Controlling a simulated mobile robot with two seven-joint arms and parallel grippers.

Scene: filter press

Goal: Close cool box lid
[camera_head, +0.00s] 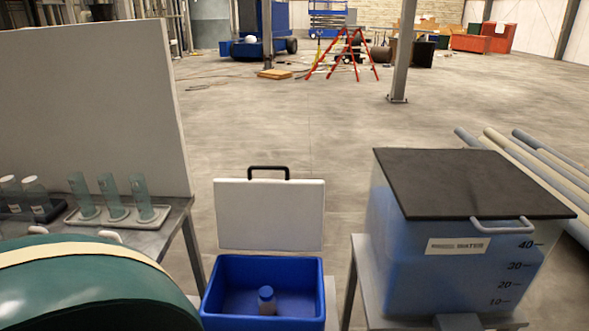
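The cool box (212,297) is a blue open-topped tub at the bottom centre. Its white lid (270,215) stands upright at the back edge, so the box is open. A black handle (268,170) is on the lid's top edge. A small bottle with a blue cap (266,299) stands inside the box. My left arm, green with a cream band, fills the lower left corner. Two pale tips of my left gripper (74,233) show beyond it, apart, with nothing seen between them, left of the box. My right gripper is not in view.
A metal table (172,236) with glass cylinders on a white tray (125,217) and a white panel (95,105) is on the left. A water tank with a black lid (470,185) stands on the right. Open floor lies behind the box.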

